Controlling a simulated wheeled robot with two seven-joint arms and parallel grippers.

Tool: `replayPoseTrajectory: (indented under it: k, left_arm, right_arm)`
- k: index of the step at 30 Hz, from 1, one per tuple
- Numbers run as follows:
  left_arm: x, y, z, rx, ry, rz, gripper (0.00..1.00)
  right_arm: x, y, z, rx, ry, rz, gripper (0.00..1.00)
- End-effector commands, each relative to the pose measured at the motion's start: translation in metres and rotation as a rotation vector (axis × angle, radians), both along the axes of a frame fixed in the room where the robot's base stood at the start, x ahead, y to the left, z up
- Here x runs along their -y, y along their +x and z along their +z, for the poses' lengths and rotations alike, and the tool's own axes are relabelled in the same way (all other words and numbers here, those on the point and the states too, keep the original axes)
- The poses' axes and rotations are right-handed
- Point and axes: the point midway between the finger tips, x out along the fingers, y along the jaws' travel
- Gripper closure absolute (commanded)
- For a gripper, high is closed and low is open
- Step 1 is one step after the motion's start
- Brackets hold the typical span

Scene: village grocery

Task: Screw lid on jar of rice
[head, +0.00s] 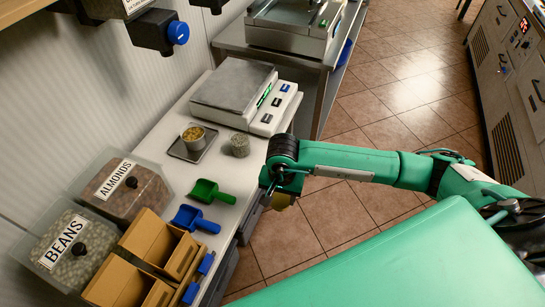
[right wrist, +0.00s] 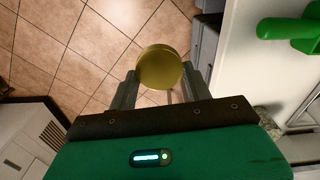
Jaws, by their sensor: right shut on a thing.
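A gold lid (right wrist: 160,67) is between the fingers of my right gripper (right wrist: 160,88) in the right wrist view, and the gripper is shut on it. In the head view the right gripper (head: 277,190) hangs just off the counter's right edge, with the lid (head: 284,201) partly hidden under it. A small jar with pale, grainy contents (head: 240,145), seemingly the rice jar, stands upright on the counter, left of and beyond the gripper. The gripper is apart from it. My left gripper is not in view.
Beside the jar, a small tray (head: 176,152) bears an open tin (head: 193,136). A scale (head: 234,90) stands behind. Green (head: 212,191) and blue (head: 194,219) scoops, bins of almonds (head: 150,200) and beans (head: 75,277), and brown boxes (head: 120,285) fill the near counter. Tiled floor lies right.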

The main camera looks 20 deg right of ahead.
Motion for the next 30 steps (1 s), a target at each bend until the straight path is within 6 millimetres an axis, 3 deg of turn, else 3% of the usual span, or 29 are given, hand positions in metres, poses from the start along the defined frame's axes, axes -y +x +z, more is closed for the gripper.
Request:
replayPoseTrajectory:
  k: [6, 12, 25, 30]
  left_arm:
    - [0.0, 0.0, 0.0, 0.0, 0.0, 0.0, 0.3]
    - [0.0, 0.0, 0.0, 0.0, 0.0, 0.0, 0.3]
    - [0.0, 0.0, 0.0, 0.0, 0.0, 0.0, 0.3]
    - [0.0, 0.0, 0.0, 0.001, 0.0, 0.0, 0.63]
  right_arm:
    - [0.008, -0.021, -0.011, -0.007, 0.0, 0.37, 0.71]
    - [0.011, -0.033, -0.017, -0.011, 0.003, 0.592, 0.71]
    - [0.012, -0.036, -0.018, -0.01, 0.004, 0.669, 0.71]
    - [0.012, -0.036, -0.018, -0.01, 0.004, 0.668, 0.71]
